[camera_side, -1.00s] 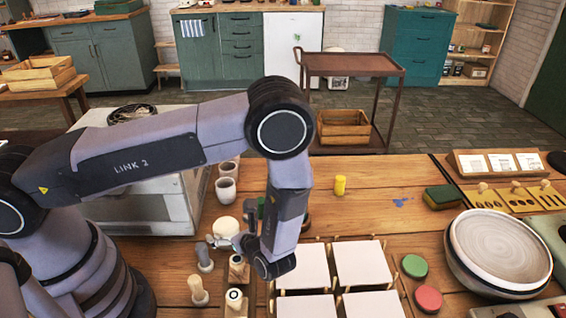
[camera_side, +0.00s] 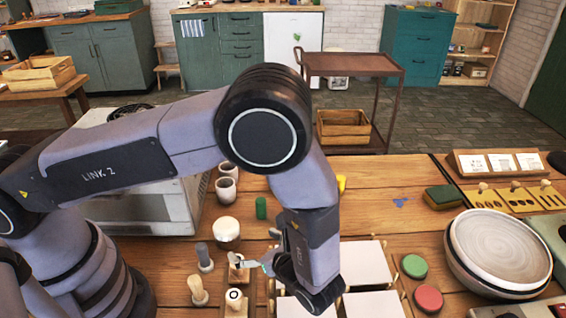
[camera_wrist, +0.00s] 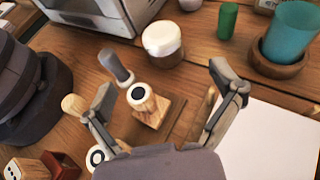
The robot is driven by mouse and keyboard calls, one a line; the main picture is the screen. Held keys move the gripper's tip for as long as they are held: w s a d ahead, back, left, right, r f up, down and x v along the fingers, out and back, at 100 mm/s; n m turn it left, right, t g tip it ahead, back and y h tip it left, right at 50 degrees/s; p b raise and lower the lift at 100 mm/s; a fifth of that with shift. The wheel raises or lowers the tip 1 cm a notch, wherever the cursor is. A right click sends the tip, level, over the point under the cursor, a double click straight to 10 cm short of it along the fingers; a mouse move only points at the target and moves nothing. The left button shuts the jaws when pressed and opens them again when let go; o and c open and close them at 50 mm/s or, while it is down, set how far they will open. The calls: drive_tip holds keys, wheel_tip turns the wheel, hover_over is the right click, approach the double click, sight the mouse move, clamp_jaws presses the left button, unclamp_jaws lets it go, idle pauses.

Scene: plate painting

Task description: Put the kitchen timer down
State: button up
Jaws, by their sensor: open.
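A squat round thing with a white domed top (camera_side: 226,230) stands upright on the wooden table. It may be the kitchen timer, but I cannot tell for sure. It also shows in the wrist view (camera_wrist: 163,42), beyond my fingers and apart from them. My gripper (camera_side: 258,252) is to its right and nearer the side camera. In the wrist view my gripper (camera_wrist: 165,80) has its fingers wide apart with nothing held between them. A wooden block with a black-ringed white top (camera_wrist: 148,104) shows below, between the fingers.
Grey-handled (camera_side: 203,257) and wooden-handled (camera_side: 198,290) tools stand left of the blocks. A green cylinder (camera_side: 261,208) and grey cups (camera_side: 226,189) stand behind. White square sheets (camera_side: 364,262) lie at the right. A teal cup (camera_wrist: 290,32) sits in a wooden holder. Bare table lies beyond the sheets.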

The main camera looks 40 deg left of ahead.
drive_tip(key=a+r+n+g+h, duration=0.2)
drive_tip(key=a+r+n+h, duration=0.25)
drive_tip(key=r, duration=0.55)
drive_tip(key=a+r+n+g+h, duration=0.1)
drive_tip(key=a+r+n+h, duration=0.3)
drive_tip(key=r, duration=0.6)
drive_tip(key=s+a+r+n+t+h, duration=0.2)
drive_tip(key=s+r+n+t, duration=0.1)
drive_tip(key=s+r+n, duration=0.2)
drive_tip(key=s+a+r+n+t+h, duration=0.2)
drive_tip(key=s+a+r+n+t, duration=0.1)
drive_tip(key=s+r+n, duration=0.3)
drive_tip(key=shift+s+a+r+t+h, duration=0.25)
drive_tip(key=shift+s+r+t+h, duration=0.1)
drive_tip(key=shift+s+r, duration=0.65)
